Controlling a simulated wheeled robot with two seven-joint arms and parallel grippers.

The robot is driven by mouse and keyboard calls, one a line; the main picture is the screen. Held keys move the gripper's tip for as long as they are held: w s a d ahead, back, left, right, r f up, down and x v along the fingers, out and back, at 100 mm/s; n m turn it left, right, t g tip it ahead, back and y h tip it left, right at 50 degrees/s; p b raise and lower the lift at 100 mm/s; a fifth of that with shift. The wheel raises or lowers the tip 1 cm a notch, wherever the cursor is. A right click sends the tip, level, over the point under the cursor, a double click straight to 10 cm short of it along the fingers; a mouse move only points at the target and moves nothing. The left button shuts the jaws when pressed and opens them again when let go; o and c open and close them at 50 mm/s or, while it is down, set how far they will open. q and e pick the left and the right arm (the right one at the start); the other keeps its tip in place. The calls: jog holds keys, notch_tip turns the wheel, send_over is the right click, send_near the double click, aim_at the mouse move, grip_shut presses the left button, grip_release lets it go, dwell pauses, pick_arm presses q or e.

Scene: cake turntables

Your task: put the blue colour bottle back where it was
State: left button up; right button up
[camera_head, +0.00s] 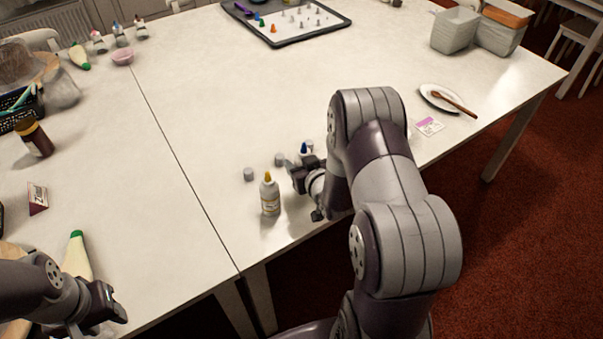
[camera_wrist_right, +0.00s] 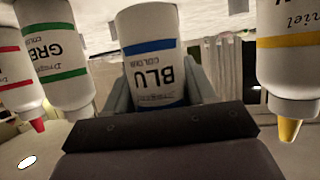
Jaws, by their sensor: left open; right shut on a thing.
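The blue colour bottle (camera_wrist_right: 152,60) is white with a blue band and upside-down lettering in the right wrist view. My right gripper (camera_wrist_right: 160,95) is shut on it, one finger on each side. In the head view the bottle (camera_head: 304,149) shows only its blue tip and upper part behind my right gripper (camera_head: 302,172), near the table's front edge. I cannot tell whether its base touches the table. My left gripper (camera_head: 116,306) is open and empty at the lower left.
A yellow-tipped bottle (camera_head: 269,196) stands just left of my right gripper. Green (camera_wrist_right: 62,60) and red (camera_wrist_right: 18,75) colour bottles are on the held bottle's other side. Small grey caps (camera_head: 249,174) lie close by. My right arm hides table beyond it; the table's middle is clear.

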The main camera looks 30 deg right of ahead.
notch_tip(320, 180, down, 3)
jog(key=shift+f, duration=0.15)
jog(key=shift+f, duration=0.1)
jog(key=o, duration=0.7)
